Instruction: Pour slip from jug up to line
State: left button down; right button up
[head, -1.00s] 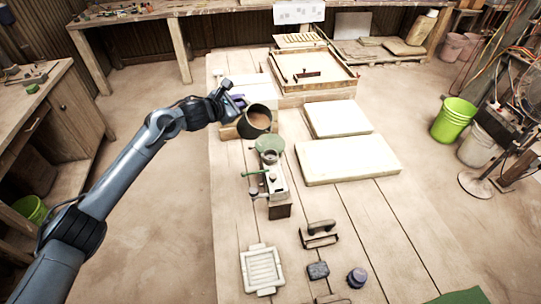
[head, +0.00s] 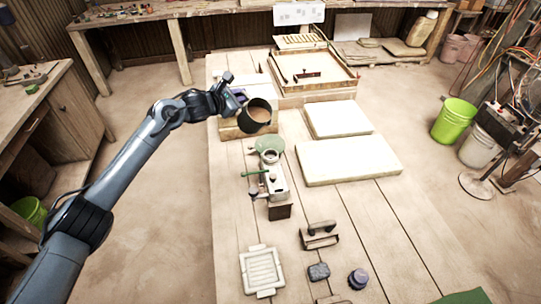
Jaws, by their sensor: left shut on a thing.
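A dark jug (head: 257,117) with tan slip inside is held up over the far left part of the table, its open mouth facing the camera. My left gripper (head: 238,98) is shut on the jug at its left side. A small press (head: 272,182) with a green lever stands below the jug in the picture, with a round green-rimmed cup or funnel (head: 269,145) at its far end. The jug is apart from this cup in the picture. The line is too small to make out. My right gripper is not in view.
Two pale slabs (head: 348,160) lie right of the press. A wooden tray (head: 320,75) stands behind. The table (head: 225,215) is bare at left.

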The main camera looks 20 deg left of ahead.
pick_arm(q)
jog(key=shift+w+a+r+b, duration=0.15)
jog(key=shift+w+a, duration=0.05)
jog(key=shift+w, duration=0.3)
jog(key=shift+w+a+r+b, duration=0.15)
jog(key=shift+w, duration=0.35)
jog(key=shift+w+a, duration=0.15)
jog(key=shift+w, duration=0.45)
jog(key=shift+w+a+b, duration=0.3)
jog(key=shift+w+b, duration=0.1)
jog(key=shift+w, duration=0.4)
jog(key=shift+s+d+r+m+t+y, duration=0.2)
jog(key=shift+r+m, duration=0.15)
jog(key=shift+r, duration=0.15)
jog(key=shift+s+d+r+m+t+y, duration=0.1)
jog(key=shift+d+r+m+t, duration=0.1)
jog(key=shift+r+m, duration=0.3)
jog(key=shift+s+d+r+m+t+y, duration=0.1)
jog(key=shift+d+r+m, duration=0.15)
jog(key=shift+r, duration=0.3)
dwell(4.1)
